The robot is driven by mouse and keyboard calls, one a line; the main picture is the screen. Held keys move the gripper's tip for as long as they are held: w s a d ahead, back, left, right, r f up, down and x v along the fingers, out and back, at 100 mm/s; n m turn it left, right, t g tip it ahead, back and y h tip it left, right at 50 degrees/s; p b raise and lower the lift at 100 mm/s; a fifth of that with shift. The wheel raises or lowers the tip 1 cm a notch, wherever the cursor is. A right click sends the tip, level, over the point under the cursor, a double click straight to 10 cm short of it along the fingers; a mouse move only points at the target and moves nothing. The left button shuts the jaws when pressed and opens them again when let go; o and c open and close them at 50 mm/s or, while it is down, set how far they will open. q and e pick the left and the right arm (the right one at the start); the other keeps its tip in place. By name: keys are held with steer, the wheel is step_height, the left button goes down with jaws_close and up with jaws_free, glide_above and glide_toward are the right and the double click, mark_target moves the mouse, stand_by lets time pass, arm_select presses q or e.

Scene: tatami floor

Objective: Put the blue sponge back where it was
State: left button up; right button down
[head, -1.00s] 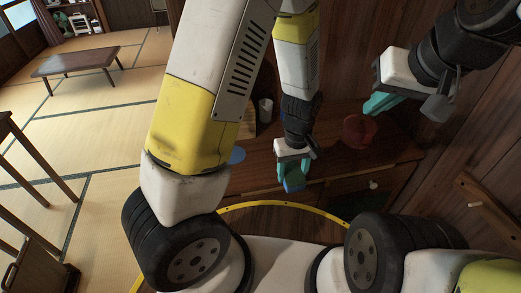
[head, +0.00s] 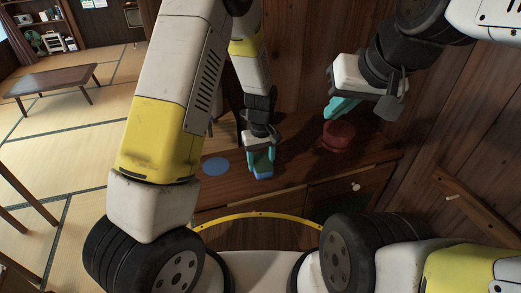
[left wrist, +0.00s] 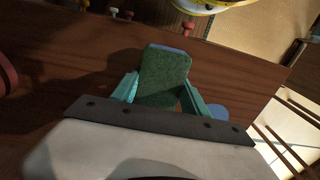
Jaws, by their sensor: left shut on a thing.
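The blue sponge (head: 264,173) is between the fingers of my left gripper (head: 261,160), which is shut on it, over the brown wooden cabinet top. In the left wrist view the sponge shows its green face (left wrist: 165,78) and a blue edge between the teal fingers. Whether it touches the wood is unclear. A flat blue disc (head: 215,166) lies on the top to the left of the sponge; it also shows in the left wrist view (left wrist: 216,111). My right gripper (head: 341,106) is above a red round container (head: 339,136); its finger gap is not clear.
The cabinet top (head: 298,172) has bare wood between the sponge and the red container. A wooden wall stands behind and at the right. A drawer with a white knob (head: 356,187) is in front. A low table (head: 50,80) stands far off on the tatami.

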mark_target(261, 167)
arm_select(q)
steer(key=shift+w+f, duration=0.25)
steer(key=shift+w, duration=0.3)
steer(key=shift+f, duration=1.55)
steer(key=o, duration=1.3)
steer(key=shift+f, duration=0.15)
